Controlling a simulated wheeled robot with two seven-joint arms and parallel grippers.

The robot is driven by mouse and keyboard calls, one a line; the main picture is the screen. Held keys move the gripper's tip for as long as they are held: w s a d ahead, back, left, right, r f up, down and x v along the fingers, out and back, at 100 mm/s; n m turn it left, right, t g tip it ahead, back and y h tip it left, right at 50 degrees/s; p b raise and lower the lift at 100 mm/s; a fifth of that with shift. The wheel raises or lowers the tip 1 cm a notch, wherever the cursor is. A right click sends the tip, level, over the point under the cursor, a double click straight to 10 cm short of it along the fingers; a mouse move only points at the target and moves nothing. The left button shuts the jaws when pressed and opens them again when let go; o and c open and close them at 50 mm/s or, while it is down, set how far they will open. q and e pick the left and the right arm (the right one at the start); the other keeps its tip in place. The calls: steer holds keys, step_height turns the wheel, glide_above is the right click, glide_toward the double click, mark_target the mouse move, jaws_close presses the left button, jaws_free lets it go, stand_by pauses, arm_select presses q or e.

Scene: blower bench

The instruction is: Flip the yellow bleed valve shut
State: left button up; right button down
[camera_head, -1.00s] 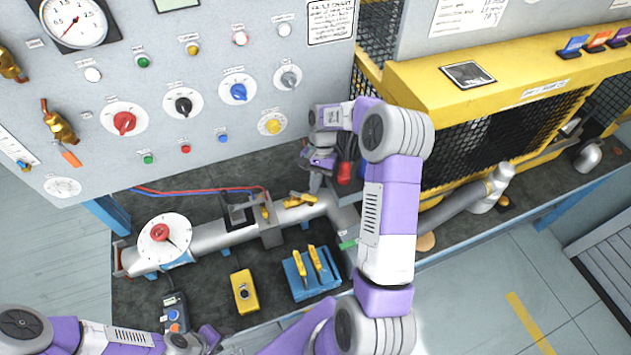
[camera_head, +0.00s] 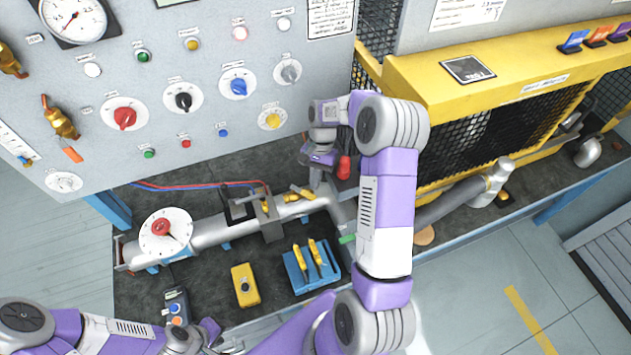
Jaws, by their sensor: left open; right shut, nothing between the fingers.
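The yellow bleed valve (camera_head: 292,197) sits on top of the grey pipe (camera_head: 214,231), near the pipe's right end. Its small yellow handle lies roughly along the pipe; its exact angle is too small to tell. My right gripper (camera_head: 316,187) points down just right of the valve, shut and empty. I cannot tell whether its tips touch the handle. My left gripper (camera_head: 211,334) is open and low at the bottom left, well away from the valve.
The control panel (camera_head: 200,60) rises behind; the yellow blower housing (camera_head: 440,80) is right.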

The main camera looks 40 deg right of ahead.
steer(key=shift+w, duration=0.2)
steer(key=p+v, duration=0.7)
steer(key=v, duration=0.3)
steer(key=shift+s+d+p, duration=0.2)
steer(key=shift+s+p, duration=0.15)
